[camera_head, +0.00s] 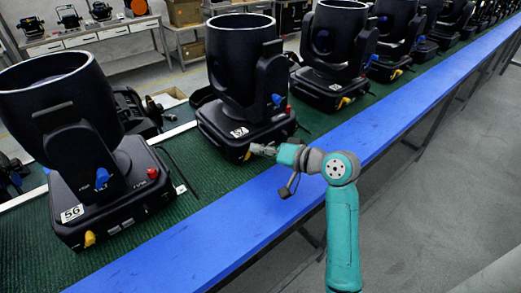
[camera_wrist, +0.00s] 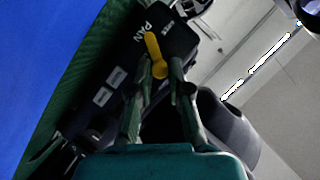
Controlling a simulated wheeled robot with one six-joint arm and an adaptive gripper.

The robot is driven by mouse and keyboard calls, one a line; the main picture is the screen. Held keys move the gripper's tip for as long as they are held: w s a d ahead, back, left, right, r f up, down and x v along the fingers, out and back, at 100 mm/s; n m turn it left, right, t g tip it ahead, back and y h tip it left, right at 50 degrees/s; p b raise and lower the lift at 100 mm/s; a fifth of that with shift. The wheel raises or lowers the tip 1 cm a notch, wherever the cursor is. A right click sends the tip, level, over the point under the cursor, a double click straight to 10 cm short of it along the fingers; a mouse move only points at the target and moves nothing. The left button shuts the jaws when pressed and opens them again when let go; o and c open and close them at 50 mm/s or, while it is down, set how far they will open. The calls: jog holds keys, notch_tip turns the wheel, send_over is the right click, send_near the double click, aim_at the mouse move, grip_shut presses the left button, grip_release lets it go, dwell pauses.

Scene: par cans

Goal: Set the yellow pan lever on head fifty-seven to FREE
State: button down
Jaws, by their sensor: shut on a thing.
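Head fifty-seven (camera_head: 243,70) is a black moving head with a "57" label on its base, standing on the green belt. Its yellow pan lever (camera_wrist: 154,45) shows in the wrist view beside the word "PAN", sticking out between my fingertips. In the head view the lever (camera_head: 248,155) is a small yellow spot at the base's front corner, partly hidden by my gripper (camera_head: 257,150). In the wrist view my gripper (camera_wrist: 160,72) is shut on the lever's lower part. The lever's position markings are too small to read.
Head fifty-six (camera_head: 72,213) stands at the left, with its own yellow lever (camera_head: 90,239). More heads (camera_head: 333,50) line the belt to the right. A blue rail (camera_head: 225,225) runs along the front edge. Clear grey floor lies at the right.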

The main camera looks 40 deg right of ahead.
aim_at(242, 152)
jog(key=a+n+h, duration=0.1)
jog(key=n, duration=0.1)
jog(key=a+n+h, duration=0.1)
jog(key=n, duration=0.1)
jog(key=shift+r+g, duration=0.3)
jog(key=shift+r, duration=0.05)
jog(key=shift+a+n+h, duration=0.6)
jog(key=shift+n+h, duration=0.4)
jog(key=shift+n, duration=0.1)
jog(key=shift+s+a+f+n+h, duration=0.15)
jog(key=shift+a+n+h, duration=0.1)
jog(key=shift+n+h, duration=0.2)
jog(key=shift+w+a+f+n+h, duration=0.1)
jog(key=shift+a+n+h, duration=0.1)
jog(key=shift+n+h, duration=0.25)
jog(key=c, duration=1.1)
grip_release()
jog(key=shift+r, duration=0.1)
